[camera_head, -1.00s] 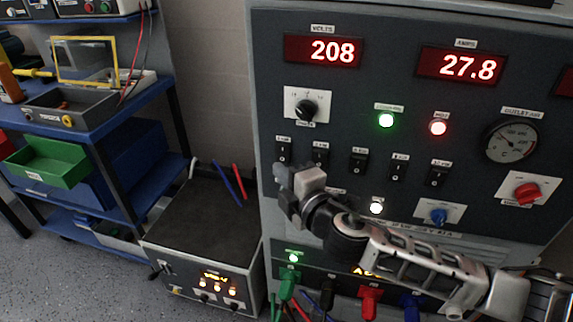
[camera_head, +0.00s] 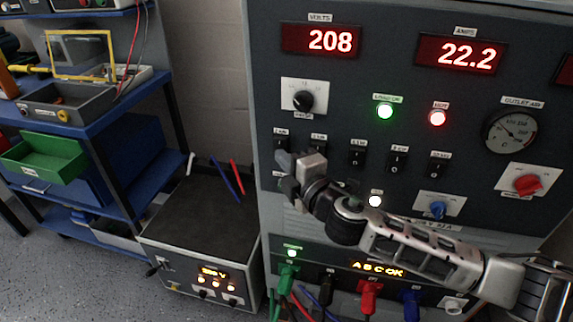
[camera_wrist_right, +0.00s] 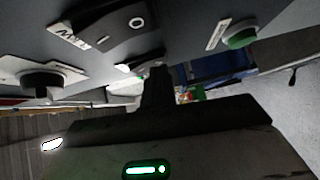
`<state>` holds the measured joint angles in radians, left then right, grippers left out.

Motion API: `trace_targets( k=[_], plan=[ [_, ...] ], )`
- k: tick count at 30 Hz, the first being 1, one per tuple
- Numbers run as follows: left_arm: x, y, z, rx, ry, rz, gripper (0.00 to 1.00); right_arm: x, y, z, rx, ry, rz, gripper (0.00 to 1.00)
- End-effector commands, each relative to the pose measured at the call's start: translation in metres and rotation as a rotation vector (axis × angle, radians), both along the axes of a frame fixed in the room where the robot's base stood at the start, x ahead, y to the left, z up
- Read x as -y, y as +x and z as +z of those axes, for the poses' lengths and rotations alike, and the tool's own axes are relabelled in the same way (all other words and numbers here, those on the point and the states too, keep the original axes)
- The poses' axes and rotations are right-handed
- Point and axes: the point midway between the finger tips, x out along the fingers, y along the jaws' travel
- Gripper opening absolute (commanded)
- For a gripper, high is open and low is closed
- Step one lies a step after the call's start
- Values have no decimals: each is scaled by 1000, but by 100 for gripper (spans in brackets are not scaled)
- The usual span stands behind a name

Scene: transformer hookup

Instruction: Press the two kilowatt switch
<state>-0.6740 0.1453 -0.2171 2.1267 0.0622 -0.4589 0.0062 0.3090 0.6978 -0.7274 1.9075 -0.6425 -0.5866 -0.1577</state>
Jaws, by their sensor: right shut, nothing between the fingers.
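A row of black rocker switches runs across the dark panel. The leftmost switch (camera_head: 281,145) has a small label above it that is too small to read for sure. My right gripper (camera_head: 284,160) is shut and empty, its tips at the lower edge of that switch. In the right wrist view my gripper (camera_wrist_right: 157,82) shows dark, just below a rocker switch (camera_wrist_right: 122,28) marked I and O. I cannot tell whether the tips touch it. My left gripper is not in view.
The volts display (camera_head: 319,40) reads 208. Green (camera_head: 385,111) and red (camera_head: 437,117) lamps are lit. A selector knob (camera_head: 303,101) sits above the leftmost switch, and more switches (camera_head: 357,158) lie to its right. Coloured plugs (camera_head: 369,297) are below my right arm.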

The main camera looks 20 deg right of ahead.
Motion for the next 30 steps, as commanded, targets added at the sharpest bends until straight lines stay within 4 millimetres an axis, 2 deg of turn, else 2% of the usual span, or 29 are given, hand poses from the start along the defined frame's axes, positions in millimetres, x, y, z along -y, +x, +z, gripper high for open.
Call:
trace_targets(
  k=[5,9,15,21,30],
  plan=[
    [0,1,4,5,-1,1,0,-10,-7,-1,0,1,4,0],
    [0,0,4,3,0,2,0,-31,-22,-5,-1,6,17,0],
    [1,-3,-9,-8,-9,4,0,-20,-70,-13,-4,0,16,0],
    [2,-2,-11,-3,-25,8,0,-12,-103,-15,-2,-1,15,0],
    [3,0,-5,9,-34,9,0,-9,-119,-13,2,0,14,0]
  ],
)
